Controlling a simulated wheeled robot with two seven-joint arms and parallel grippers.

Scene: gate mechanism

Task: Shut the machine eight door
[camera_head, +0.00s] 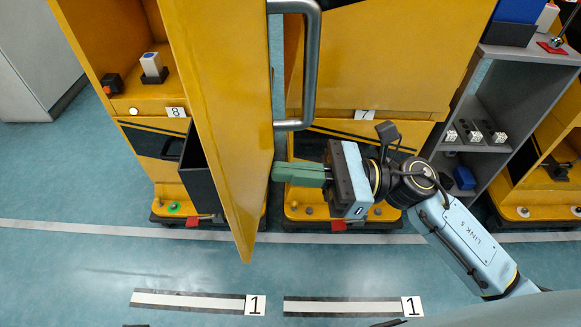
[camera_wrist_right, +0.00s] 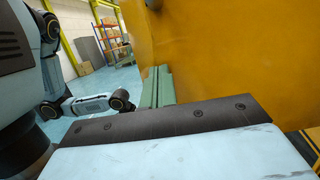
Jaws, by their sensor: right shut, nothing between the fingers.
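The machine eight door (camera_head: 225,110) is a tall yellow panel standing open, its edge pointing toward me in the head view. A grey bar handle (camera_head: 312,65) is on its right face. Machine eight (camera_head: 105,45) is the yellow cabinet behind it, with the label 8 on its front. My right gripper (camera_head: 275,172) is shut and empty, its green fingers just right of the door's lower part, below the handle. In the right wrist view the fingers (camera_wrist_right: 157,87) are together beside the yellow door panel (camera_wrist_right: 230,60). I cannot tell whether they touch it. My left gripper is out of view.
Machine seven (camera_head: 390,60) stands right of the door, behind my right arm. A grey shelf unit (camera_head: 510,110) with small items is further right. A black bin (camera_head: 200,175) is partly hidden behind the door. The floor in front is clear, with white marking strips (camera_head: 190,300).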

